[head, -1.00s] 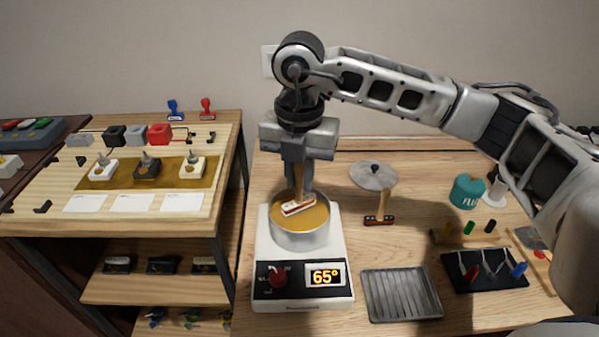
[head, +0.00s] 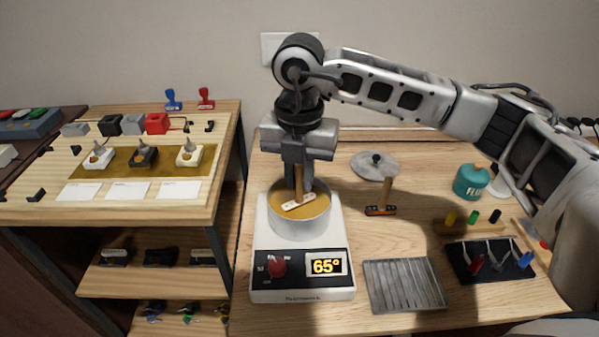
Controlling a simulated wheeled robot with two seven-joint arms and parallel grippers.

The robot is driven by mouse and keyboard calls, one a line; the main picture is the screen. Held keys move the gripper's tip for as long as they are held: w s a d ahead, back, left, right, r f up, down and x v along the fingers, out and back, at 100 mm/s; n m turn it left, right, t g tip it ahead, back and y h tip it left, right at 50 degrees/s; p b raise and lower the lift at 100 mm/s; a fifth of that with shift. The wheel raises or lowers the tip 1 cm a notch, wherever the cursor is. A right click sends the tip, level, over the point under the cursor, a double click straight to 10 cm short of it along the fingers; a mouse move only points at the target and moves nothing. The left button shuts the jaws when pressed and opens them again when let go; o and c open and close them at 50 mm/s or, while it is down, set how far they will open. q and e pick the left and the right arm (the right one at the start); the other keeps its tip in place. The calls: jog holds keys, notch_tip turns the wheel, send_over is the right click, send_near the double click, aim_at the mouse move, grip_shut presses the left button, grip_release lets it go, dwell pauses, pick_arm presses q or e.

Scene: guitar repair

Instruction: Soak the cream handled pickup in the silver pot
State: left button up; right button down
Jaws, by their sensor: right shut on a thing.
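The silver pot (head: 299,227) stands on a white hot plate whose display reads 65°. Amber liquid (head: 318,208) fills it. The cream pickup (head: 298,202) with its upright wooden handle (head: 299,178) is inside the pot, at the liquid's surface; its lower part seems to be in the liquid. My right gripper (head: 299,184) points down over the pot, shut on the handle. My left gripper is not in view.
A grey lid (head: 374,166) lies behind and right of the pot. A ribbed metal tray (head: 404,285) lies at the front right. A black tool rack (head: 490,259) and a teal flux jar (head: 471,182) are further right. A shelf unit (head: 150,214) stands left.

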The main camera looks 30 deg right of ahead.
jog(key=shift+f+b, duration=0.8)
jog(key=shift+f, duration=0.3)
dwell(6.9)
